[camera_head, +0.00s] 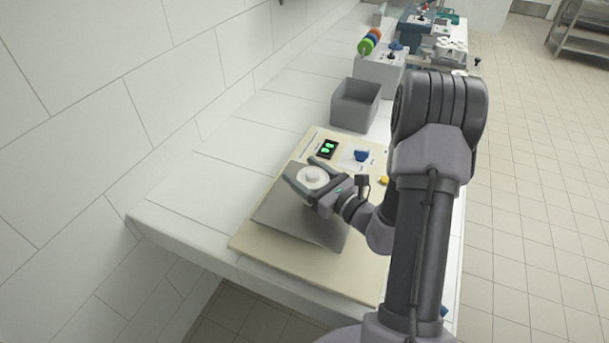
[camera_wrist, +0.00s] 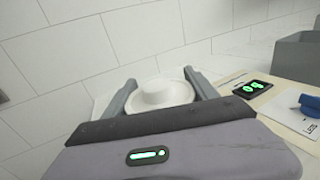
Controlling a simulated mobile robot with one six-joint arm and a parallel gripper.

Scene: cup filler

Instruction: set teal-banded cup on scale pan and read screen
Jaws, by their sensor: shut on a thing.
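My gripper (camera_head: 308,177) is shut on a white cup (camera_head: 312,178), with one finger on each side of it. In the wrist view the cup (camera_wrist: 161,93) sits between the two fingers; it looks white and round, and no teal band shows. In the head view the cup is over the far part of the grey scale pan (camera_head: 300,222). I cannot tell whether it touches the pan. The small dark screen (camera_head: 328,149) shows green digits, which also glow in the wrist view (camera_wrist: 252,88); they are too small to read surely.
The pan lies on a cream board (camera_head: 262,257) with a blue knob (camera_head: 361,155) and a yellow button (camera_head: 383,180). A grey open bin (camera_head: 354,104) stands behind the board. A tiled wall is on the left. Other devices stand farther along the counter.

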